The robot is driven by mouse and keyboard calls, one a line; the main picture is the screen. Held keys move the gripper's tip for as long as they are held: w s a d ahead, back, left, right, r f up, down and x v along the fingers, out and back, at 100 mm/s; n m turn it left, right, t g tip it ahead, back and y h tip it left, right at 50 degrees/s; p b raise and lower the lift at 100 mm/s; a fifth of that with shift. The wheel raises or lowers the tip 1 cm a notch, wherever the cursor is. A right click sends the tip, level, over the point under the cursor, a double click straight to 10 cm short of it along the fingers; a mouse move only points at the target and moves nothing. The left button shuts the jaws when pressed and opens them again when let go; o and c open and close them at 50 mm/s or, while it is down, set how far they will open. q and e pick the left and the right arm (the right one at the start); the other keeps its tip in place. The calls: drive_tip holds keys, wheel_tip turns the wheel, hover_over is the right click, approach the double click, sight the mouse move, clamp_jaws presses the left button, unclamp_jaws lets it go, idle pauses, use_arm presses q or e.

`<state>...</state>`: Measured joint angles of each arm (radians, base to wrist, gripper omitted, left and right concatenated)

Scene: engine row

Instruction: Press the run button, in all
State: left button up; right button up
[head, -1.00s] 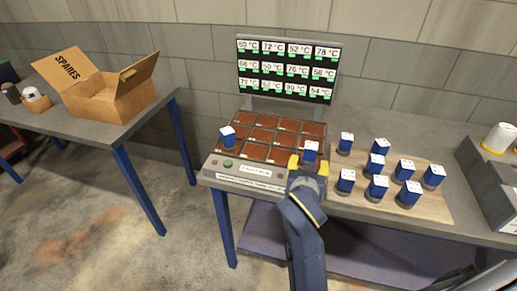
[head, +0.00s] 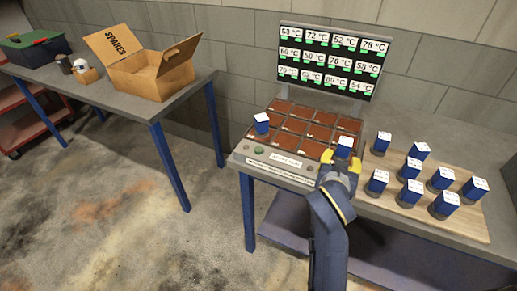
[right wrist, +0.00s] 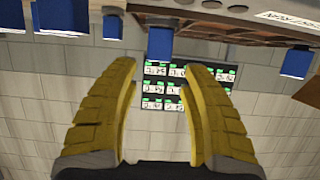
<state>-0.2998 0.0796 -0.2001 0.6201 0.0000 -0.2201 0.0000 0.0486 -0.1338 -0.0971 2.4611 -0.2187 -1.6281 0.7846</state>
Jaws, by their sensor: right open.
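My right gripper (head: 341,160) is open, with yellow fingers, at the console's front right corner. A blue block with a white top (head: 345,142) stands just beyond its fingertips; it seems to be the one between the fingers in the right wrist view (right wrist: 160,44). Another blue block (head: 262,124) stands at the console's left side. The button is well left of my right gripper. My left gripper is out of view.
A screen (head: 333,60) with temperature tiles and green marks stands behind the console's brown cells (head: 321,132). A wooden board (head: 470,228) with several blue blocks lies to the right. An open SPARES box (head: 150,80) is on the left table (head: 190,102).

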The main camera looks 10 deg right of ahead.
clamp_jaws()
idle(1.4)
